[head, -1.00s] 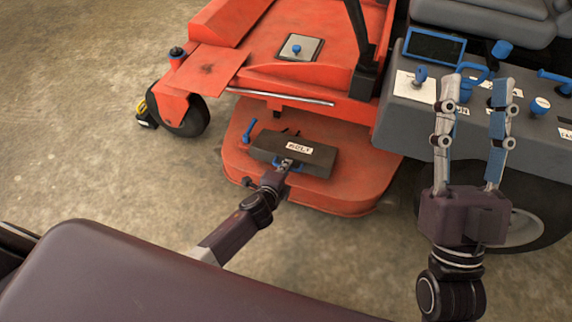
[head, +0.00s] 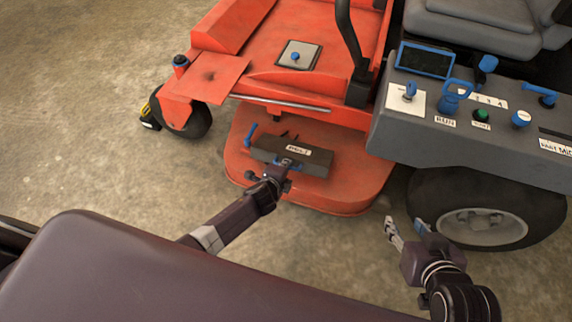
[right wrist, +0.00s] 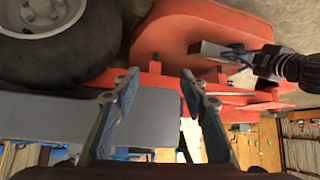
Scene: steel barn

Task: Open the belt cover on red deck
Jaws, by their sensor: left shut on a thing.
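The belt cover (head: 318,161) is a dark grey box with a white label, lying on the red deck (head: 350,184) of the mower. It also shows in the right wrist view (right wrist: 212,49). My left gripper (head: 287,166) is shut on the blue handle at the cover's front edge; its fingers partly hide the handle. The cover looks down on the deck. My right gripper (head: 407,228) is open and empty, low in front of the rear wheel and apart from the cover. Its two fingers stand wide apart in the right wrist view (right wrist: 160,85).
A blue lever (head: 250,135) stands on the deck left of the cover. A grey console (head: 440,120) with blue controls and a green button is at the right, above a black wheel (head: 485,212). A front caster (head: 188,122) is at the left. Concrete floor lies clear in front.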

